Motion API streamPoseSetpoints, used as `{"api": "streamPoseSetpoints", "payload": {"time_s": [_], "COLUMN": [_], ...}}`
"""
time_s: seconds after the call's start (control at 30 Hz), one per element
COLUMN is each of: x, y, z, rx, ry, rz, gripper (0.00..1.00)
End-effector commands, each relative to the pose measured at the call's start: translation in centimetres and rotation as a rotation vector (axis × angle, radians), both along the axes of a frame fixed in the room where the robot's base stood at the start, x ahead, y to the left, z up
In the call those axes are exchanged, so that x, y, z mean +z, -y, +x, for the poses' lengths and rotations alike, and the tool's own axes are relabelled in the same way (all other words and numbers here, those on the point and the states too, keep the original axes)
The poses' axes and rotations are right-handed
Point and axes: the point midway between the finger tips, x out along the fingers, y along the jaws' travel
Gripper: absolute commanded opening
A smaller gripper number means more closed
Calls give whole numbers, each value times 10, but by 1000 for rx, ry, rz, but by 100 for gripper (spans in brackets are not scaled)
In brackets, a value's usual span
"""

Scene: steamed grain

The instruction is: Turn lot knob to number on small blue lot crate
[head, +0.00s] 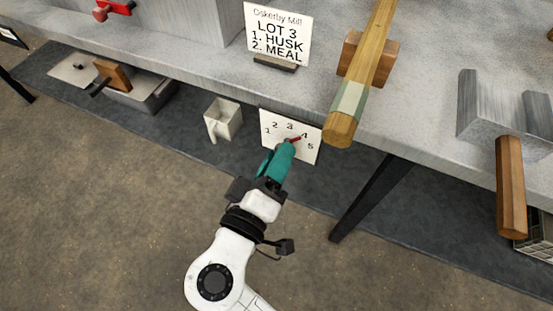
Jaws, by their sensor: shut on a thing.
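A white dial plate (269,127) with the numbers 1 to 5 in an arc hangs on the front of the bench, below the sign. The lot knob shows as a red pointer (296,138) that slants up and right, close to the 4. My gripper (286,149), with teal fingers, reaches up from below and is shut on the knob. The fingers hide most of the knob and the dial's lower middle. I cannot make out a small blue lot crate in this view.
HUSK, 2. MEAL". A thick wooden pole (364,75) sticks out over the bench edge, right of the dial. A dark table leg (372,198) is to the right.

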Motion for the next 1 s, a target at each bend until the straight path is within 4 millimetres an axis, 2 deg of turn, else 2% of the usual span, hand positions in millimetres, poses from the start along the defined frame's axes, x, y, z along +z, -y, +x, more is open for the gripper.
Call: {"api": "streamPoseSetpoints", "payload": {"time_s": [0.3, 0.33, 0.57, 0.87, 1.0], "x": [-2, -2, -1, 0, 1], "y": [1, 1, 0, -1, -6], "z": [-1, -1, 0, -2, -15], "rx": [-3, -3, -2, 0, 2], "ry": [-5, -5, -3, -2, -3], "rz": [0, 0, -1, 0, -2], "gripper": [5, 36, 59, 60, 60]}}
